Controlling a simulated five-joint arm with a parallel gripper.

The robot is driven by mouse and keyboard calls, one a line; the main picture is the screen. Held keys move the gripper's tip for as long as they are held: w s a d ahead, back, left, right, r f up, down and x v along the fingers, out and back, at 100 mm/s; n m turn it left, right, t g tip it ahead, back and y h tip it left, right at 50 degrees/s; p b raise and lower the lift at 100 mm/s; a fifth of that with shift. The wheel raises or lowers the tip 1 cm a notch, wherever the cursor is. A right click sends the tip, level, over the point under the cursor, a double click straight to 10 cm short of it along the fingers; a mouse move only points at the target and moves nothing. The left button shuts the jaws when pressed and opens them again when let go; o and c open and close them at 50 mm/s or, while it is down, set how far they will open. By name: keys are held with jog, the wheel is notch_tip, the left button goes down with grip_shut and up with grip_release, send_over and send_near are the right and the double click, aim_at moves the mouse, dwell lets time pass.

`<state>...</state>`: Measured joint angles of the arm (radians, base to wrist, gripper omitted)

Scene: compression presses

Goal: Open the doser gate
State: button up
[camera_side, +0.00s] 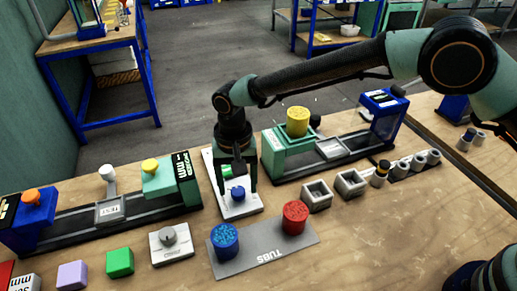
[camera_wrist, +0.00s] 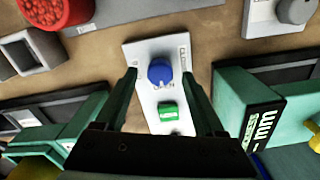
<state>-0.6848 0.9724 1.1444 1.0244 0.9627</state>
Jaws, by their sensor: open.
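A white panel (camera_side: 240,211) with a blue knob (camera_side: 238,193) and a green button (camera_side: 237,172) lies on the bench between the two presses. In the wrist view the panel (camera_wrist: 139,52) shows the knob (camera_wrist: 160,71) near its middle and the green button (camera_wrist: 168,111) nearer me. I cannot tell which part is the doser gate.
A press with a yellow knob (camera_side: 150,165) stands left; a green press body (camera_side: 285,160) with a yellow cylinder (camera_side: 298,121) stands right. In front, a grey TUBS mat (camera_side: 265,256) holds blue (camera_side: 225,241) and red (camera_side: 295,217) tubs. A grey-knob box (camera_side: 171,243) sits front left.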

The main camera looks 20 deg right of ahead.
aim_at(240, 189)
notch_tip(240, 189, up, 12)
jog(key=shift+f, duration=0.25)
dwell(0.3)
jog(key=s+d+r+n+t+y, duration=0.1)
jog(key=d+r, duration=0.5)
jog(key=d, duration=0.3)
jog(key=d+r+t, duration=0.1)
jog(key=d+r, duration=0.4)
jog(key=d, duration=0.5)
jog(key=s+d+f+n+t+h, duration=0.1)
jog(key=s+d+n+t, duration=0.1)
jog(key=s+d, duration=1)
jog(key=shift+d+f+t, duration=0.2)
jog(key=shift+d+t, duration=0.6)
jog(key=shift+d, duration=0.7)
